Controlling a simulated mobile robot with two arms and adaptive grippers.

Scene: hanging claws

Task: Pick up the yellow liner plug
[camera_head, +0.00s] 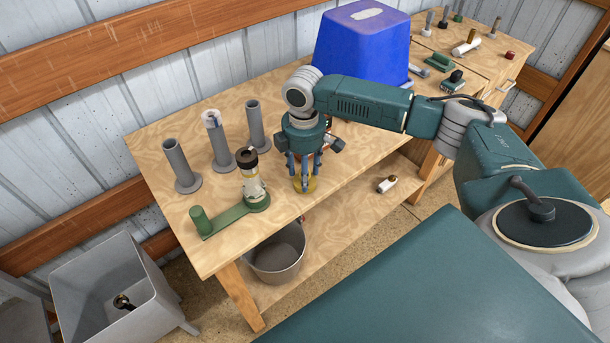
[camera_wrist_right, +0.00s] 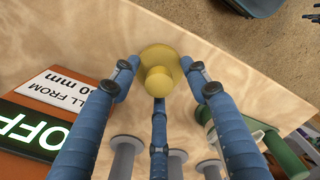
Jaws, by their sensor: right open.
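The yellow liner plug (camera_head: 308,184) stands on the wooden table near its front edge. In the right wrist view the plug (camera_wrist_right: 158,78) shows a round knob on a wider disc, between the blue fingers. My right gripper (camera_head: 304,176) points down over the plug and partly hides it in the head view. In the right wrist view its fingers (camera_wrist_right: 160,85) are spread around the knob; I cannot tell whether any finger touches it. My left gripper is not in view.
A green-based stand (camera_head: 228,217) with a clear cylinder is left of the gripper. Several grey tubes (camera_head: 180,165) stand behind it. A blue bin (camera_head: 362,45) is at the back. A metal bucket (camera_head: 277,253) sits below the tabletop.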

